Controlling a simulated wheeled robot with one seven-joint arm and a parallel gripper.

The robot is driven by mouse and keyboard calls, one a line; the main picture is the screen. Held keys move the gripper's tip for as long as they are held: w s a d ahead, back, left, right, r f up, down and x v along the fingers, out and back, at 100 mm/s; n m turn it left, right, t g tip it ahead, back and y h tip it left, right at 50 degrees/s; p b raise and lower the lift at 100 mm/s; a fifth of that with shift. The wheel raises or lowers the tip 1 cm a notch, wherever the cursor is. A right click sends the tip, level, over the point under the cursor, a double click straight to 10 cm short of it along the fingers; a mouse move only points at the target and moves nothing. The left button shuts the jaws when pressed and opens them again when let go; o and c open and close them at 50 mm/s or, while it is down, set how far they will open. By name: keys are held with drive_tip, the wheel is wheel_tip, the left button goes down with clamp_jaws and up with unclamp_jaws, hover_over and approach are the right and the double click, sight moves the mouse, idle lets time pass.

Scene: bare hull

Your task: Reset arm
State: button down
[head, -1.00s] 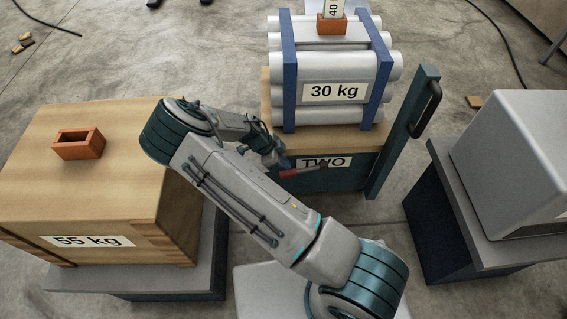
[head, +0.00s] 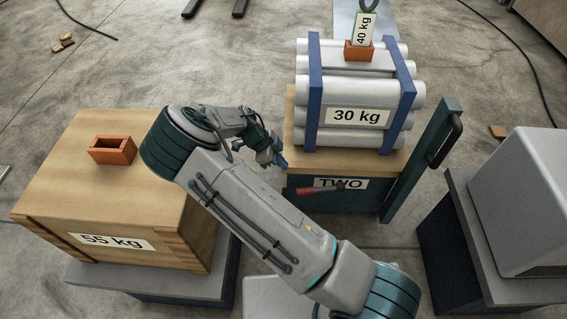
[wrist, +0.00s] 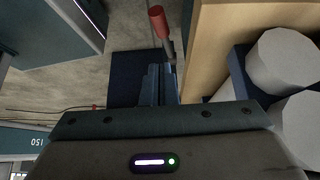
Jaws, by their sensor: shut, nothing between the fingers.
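My gripper (head: 281,161) is at the end of my bent arm, just left of the cart marked TWO (head: 341,199). In the wrist view its dark fingers (wrist: 158,84) are together with nothing between them. A lever with a red handle (head: 312,191) juts from the front of the cart; its red end (wrist: 157,20) also shows in the wrist view, just beyond the fingers. I cannot tell whether the fingers touch it.
White pipes marked 30 kg (head: 357,90) lie strapped on the cart, with an orange holder (head: 358,52) and a 40 kg tag (head: 364,29) on top. A wooden 55 kg crate (head: 110,240) bears an orange holder (head: 113,150). A grey box (head: 535,205) stands right.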

idle(0.3)
drive_tip(key=s+d+r+n+y+p, duration=0.2)
drive_tip(key=s+r+n+p, duration=0.15)
drive_tip(key=r, duration=0.65)
drive_tip(key=s+d+r+n+y+p, duration=0.2)
drive_tip(key=s+r+n+y+p, duration=0.15)
drive_tip(key=r, duration=0.65)
drive_tip(key=s+d+r+n+y+p, duration=0.1)
drive_tip(key=s+d+r+n+p, duration=0.2)
drive_tip(key=r, duration=0.7)
drive_tip(key=s+d+r+n+t+p, duration=0.1)
drive_tip(key=s+r+n+p, duration=0.3)
drive_tip(key=s+r, duration=0.3)
drive_tip(key=s+d+r+n+t+p, duration=0.2)
drive_tip(key=s+r+n+p, duration=0.2)
drive_tip(key=s+r, duration=0.3)
wheel_tip(320, 180, up, 3)
drive_tip(key=shift+d+r+n+t, duration=0.15)
drive_tip(key=shift+d+n+t, duration=0.15)
drive_tip(key=shift+n, duration=0.3)
